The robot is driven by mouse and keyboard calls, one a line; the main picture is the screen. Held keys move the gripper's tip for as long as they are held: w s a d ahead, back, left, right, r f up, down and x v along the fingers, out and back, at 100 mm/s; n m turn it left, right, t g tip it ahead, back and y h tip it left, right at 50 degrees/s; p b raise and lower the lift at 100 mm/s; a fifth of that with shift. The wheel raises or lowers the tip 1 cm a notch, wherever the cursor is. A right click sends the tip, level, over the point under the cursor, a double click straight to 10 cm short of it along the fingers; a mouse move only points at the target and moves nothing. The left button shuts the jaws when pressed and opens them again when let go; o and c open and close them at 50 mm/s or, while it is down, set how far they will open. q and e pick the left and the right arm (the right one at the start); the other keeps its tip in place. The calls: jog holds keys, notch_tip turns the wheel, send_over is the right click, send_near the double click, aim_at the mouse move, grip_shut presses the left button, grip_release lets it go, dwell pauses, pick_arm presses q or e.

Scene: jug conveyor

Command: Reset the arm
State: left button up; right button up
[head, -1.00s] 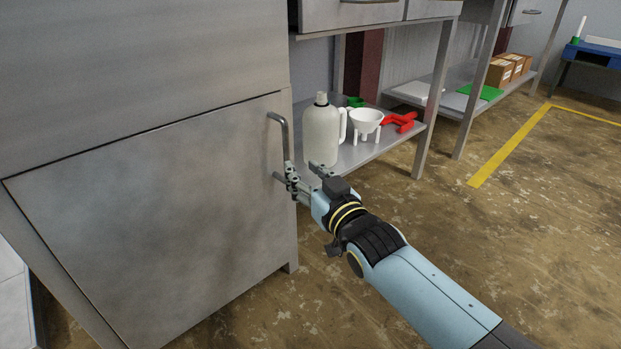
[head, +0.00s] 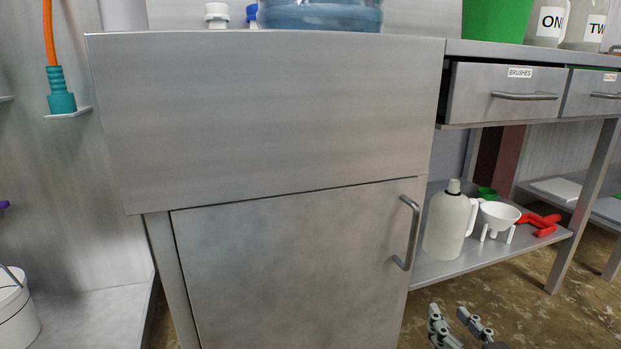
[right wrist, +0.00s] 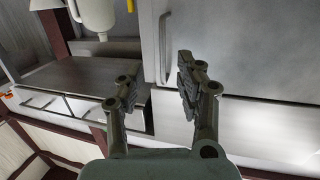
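My right gripper (head: 455,325) shows at the bottom edge of the head view, low in front of the cabinet, with its fingers apart and nothing between them. The right wrist view also shows this gripper (right wrist: 155,92) open and empty. The metal cabinet door (head: 290,270) is shut flush with its frame. Its bar handle (head: 411,232) is on the door's right side, up and left of the gripper and clear of it; it also shows in the right wrist view (right wrist: 163,45). My left gripper is not in view.
A white jug (head: 447,225), a white funnel (head: 498,216) and red parts (head: 540,222) stand on the low shelf (head: 470,264) right of the cabinet. A drawer labelled BRUSHES (head: 500,95) is above it. A bucket (head: 15,310) stands at left. Floor is open at lower right.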

jog(key=s+d+f+g+p, duration=0.1)
jog(key=s+f+g, duration=0.1)
jog(key=s+g, duration=0.8)
jog(key=s+d+f+g, duration=0.15)
jog(key=s+g, duration=0.25)
jog(key=s, duration=1.3)
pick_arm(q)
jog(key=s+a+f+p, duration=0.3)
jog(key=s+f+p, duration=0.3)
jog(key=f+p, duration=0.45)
pick_arm(e)
jog(key=s+d+f+h+p, duration=0.15)
jog(key=s+f, duration=0.35)
jog(key=f, duration=0.5)
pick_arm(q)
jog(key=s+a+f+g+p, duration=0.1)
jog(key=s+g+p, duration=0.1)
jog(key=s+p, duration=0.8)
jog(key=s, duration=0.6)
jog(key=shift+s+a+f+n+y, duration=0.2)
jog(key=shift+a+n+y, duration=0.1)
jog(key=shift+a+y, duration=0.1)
pick_arm(e)
jog(key=s+d+f+g, duration=0.1)
jog(key=s, duration=0.7)
jog(key=s+d+f+g, duration=0.1)
jog(key=s, duration=0.8)
jog(key=shift+d, duration=0.3)
